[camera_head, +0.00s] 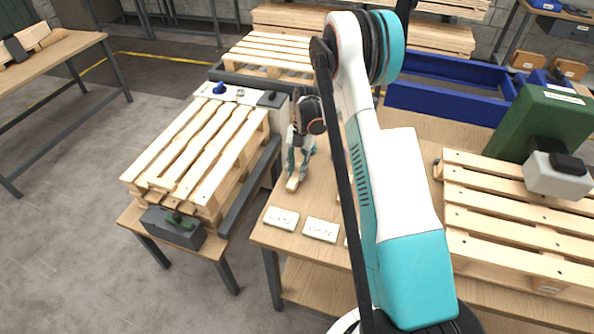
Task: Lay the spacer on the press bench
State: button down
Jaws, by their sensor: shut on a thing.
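My gripper (298,170) points down over the left end of the wooden bench (266,238) in the middle of the view. It is shut on a small pale wooden piece, seemingly the spacer (292,184), whose lower end shows below the fingers. I cannot tell whether the spacer touches the bench top. My arm hides the middle of the bench. I cannot tell for certain which bench is the press bench.
White label plates (281,217) (321,230) lie along the bench's front edge. A slatted pallet (190,150) stands on a low stand at left. Another pallet (515,225) and a green machine (545,120) are at right. A blue tray (448,101) lies behind.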

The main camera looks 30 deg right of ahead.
jog(key=shift+r, duration=0.1)
jog(key=c, duration=1.3)
grip_release()
jog(key=shift+c, duration=0.2)
jog(key=p+v, duration=0.3)
jog(key=v, duration=0.9)
